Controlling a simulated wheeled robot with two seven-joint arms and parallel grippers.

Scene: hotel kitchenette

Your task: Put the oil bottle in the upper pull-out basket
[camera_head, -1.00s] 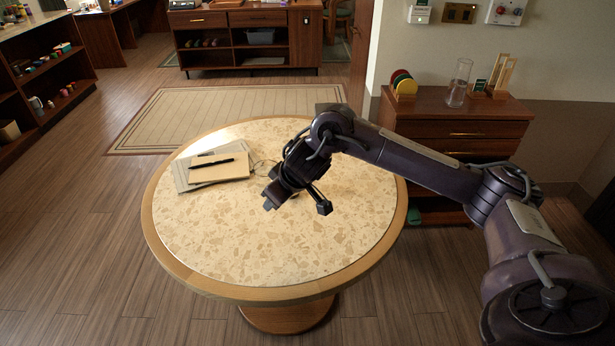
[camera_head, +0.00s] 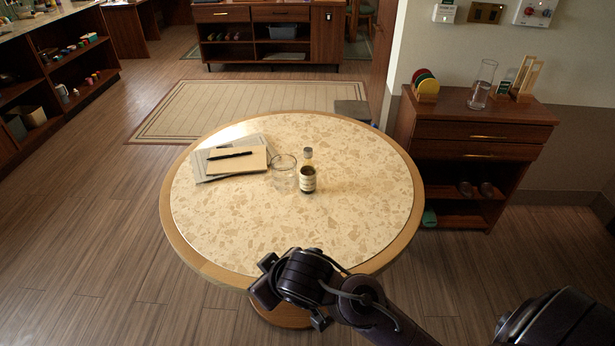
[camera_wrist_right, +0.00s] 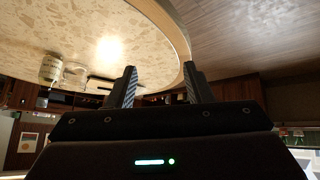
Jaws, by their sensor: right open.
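A small dark oil bottle (camera_head: 308,182) with a pale label stands upright on the round stone-topped table (camera_head: 300,235). A clear drinking glass (camera_head: 284,176) stands just left of it. My right gripper (camera_head: 291,301) is open and empty at the table's near edge, well apart from the bottle. In the right wrist view the open fingers (camera_wrist_right: 162,88) show against the table's rim, the scene appears upside down, and the labelled bottle (camera_wrist_right: 50,68) is at the left. My left gripper is not in view. I cannot make out a pull-out basket.
A notebook with a pen (camera_head: 236,160) lies on papers left of the glass. A wooden cabinet (camera_head: 480,135) at the right carries a glass vase (camera_head: 482,84). Shelves (camera_head: 60,85) line the left wall. The table's right and front parts are clear.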

